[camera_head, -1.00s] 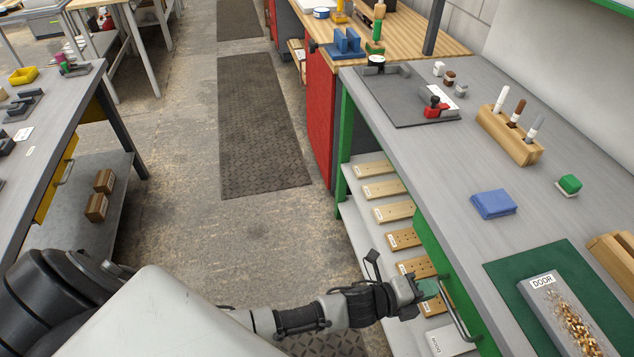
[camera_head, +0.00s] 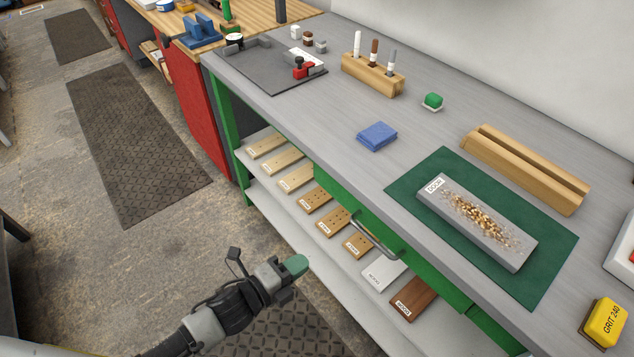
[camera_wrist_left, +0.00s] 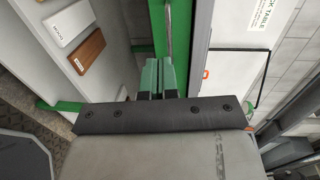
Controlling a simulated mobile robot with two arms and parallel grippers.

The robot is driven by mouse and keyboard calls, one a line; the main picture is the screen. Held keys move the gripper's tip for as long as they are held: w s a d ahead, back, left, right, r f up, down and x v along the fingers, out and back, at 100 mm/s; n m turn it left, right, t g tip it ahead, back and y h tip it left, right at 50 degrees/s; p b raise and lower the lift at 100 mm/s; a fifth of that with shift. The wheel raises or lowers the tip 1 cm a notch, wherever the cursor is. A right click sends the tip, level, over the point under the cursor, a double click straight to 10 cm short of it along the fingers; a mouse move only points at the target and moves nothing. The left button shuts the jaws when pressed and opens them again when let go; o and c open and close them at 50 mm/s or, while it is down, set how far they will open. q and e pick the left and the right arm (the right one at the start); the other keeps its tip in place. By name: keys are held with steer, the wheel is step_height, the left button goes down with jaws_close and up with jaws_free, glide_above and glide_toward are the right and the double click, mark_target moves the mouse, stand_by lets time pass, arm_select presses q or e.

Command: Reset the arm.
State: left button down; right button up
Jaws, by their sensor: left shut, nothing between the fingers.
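My left gripper (camera_head: 294,265) is in the air in front of the workbench's lower shelf, beside the green drawer front. Its green fingers are shut with nothing between them, and they also show in the left wrist view (camera_wrist_left: 158,76). The drawer handle (camera_head: 375,234) is a little to the right of the fingers in the head view, apart from them. My right gripper is in neither view.
The grey workbench (camera_head: 330,110) carries a green mat (camera_head: 540,285) with a grey board (camera_head: 478,222) covered in shavings. A blue cloth (camera_head: 377,136) lies nearby. Several labelled boards fill the lower shelf (camera_head: 262,202).

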arm_select(q)
steer(key=s+a+f+n+g+y, duration=0.1)
steer(key=s+a+f+n+y, duration=0.15)
steer(key=a+f+n, duration=0.4)
steer(key=s+a+f+n+g+y, duration=0.1)
steer(key=s+a+f+n+y, duration=0.2)
steer(key=f, duration=0.7)
steer(key=s+a+f+n+g+y, duration=0.15)
steer(key=a+f+n+y, duration=0.3)
steer(key=f, duration=0.45)
steer(key=s+a+f+n+g, duration=0.1)
steer(key=s+f+n+g, duration=0.2)
steer(key=s, duration=1)
steer(key=s+a+f+n+g+y, duration=0.1)
steer(key=s+f+n+g, duration=0.3)
steer(key=s, duration=0.9)
step_height(320, 180, down, 6)
steer(key=n, duration=0.3)
steer(key=shift+s+r+y, duration=0.2)
steer(key=shift+y, duration=0.1)
